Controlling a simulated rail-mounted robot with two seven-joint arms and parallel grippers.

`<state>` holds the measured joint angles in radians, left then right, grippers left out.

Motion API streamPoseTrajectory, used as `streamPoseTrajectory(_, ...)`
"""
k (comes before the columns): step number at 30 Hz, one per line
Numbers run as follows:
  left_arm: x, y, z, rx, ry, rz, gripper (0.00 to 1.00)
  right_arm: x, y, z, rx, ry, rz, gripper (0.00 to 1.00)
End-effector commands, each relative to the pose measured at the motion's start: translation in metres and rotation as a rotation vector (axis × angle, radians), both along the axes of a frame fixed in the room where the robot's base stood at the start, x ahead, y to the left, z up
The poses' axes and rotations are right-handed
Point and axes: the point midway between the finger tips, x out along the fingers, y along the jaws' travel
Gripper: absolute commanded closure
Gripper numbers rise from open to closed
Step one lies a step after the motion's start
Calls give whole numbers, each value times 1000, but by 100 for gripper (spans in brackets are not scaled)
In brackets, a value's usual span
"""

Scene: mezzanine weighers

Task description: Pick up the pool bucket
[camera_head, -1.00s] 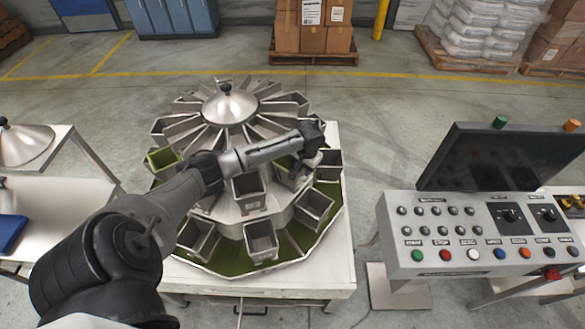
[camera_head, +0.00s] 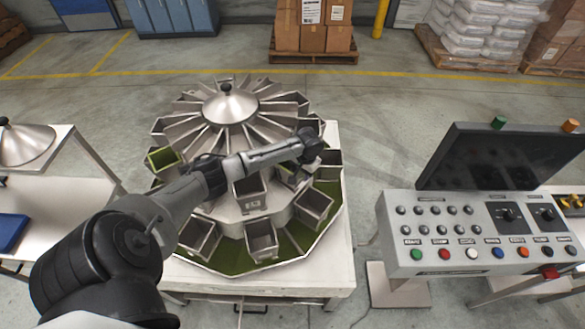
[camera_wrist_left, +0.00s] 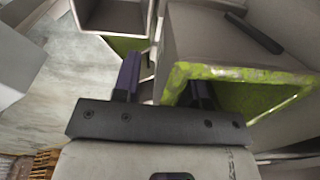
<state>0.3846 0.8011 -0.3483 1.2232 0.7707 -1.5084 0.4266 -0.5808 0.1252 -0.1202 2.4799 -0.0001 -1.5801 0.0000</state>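The multi-head weigher (camera_head: 230,105) carries rings of grey metal buckets. In the left wrist view, a grey bucket with a worn yellow-green rim (camera_wrist_left: 240,70) is right at my left gripper (camera_wrist_left: 165,85). Its fingers are apart, one on each side of the bucket's left wall, the right one over the opening; contact cannot be told. In the head view the gripper is at the weigher's right side, and the arm partly hides the buckets there (camera_head: 292,174). Which bucket is the pool bucket is not marked. My right gripper is not in view.
Neighbouring buckets (camera_head: 314,203) stand close around the gripper. Green lining (camera_head: 220,255) shows below the lower ring. A control panel (camera_head: 480,235) with a dark screen stands at right. A white table (camera_head: 60,210) is at left.

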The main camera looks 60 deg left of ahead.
Motion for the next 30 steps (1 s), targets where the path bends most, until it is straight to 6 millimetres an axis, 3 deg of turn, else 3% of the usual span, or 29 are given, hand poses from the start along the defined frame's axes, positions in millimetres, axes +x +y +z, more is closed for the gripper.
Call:
streamPoseTrajectory(13,0,0,-1,0,0,0,99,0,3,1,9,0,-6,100)
streamPoseTrajectory(30,0,0,0,1,-2,0,100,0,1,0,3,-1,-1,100)
